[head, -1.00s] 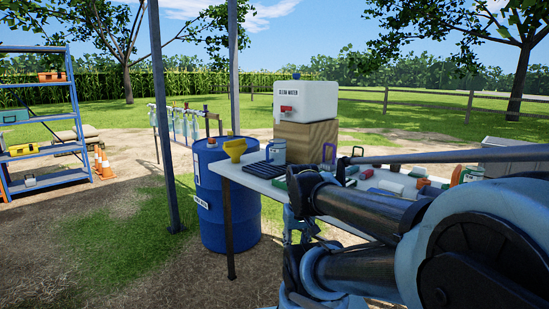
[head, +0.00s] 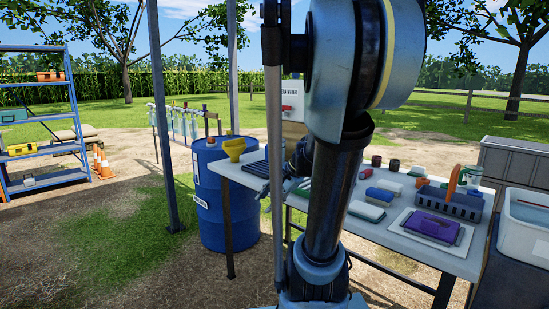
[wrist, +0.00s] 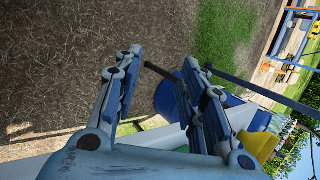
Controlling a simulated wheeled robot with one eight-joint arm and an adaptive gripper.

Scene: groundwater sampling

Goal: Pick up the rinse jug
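My gripper (wrist: 163,88) is open in the wrist view, with its two jointed fingers wide apart and only ground and the table edge between them. In the head view my gripper (head: 264,190) is small and partly covered by my own arm, at the table's left end. No jug shows clearly now. A pale labelled vessel, possibly the rinse jug, stood beside the dark rack one second ago; my arm now covers nearly all of that spot. The white table (head: 390,236) carries the dark ribbed rack (head: 255,168) and a yellow funnel (head: 233,147), which also shows in the wrist view (wrist: 262,146).
A blue barrel (head: 222,205) stands by the table's left end. The clean water tank (head: 292,103) is partly hidden behind my arm. A grey caddy (head: 447,200), a purple item (head: 433,227) and several small items crowd the table's right. A white basin (head: 525,220) stands far right.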

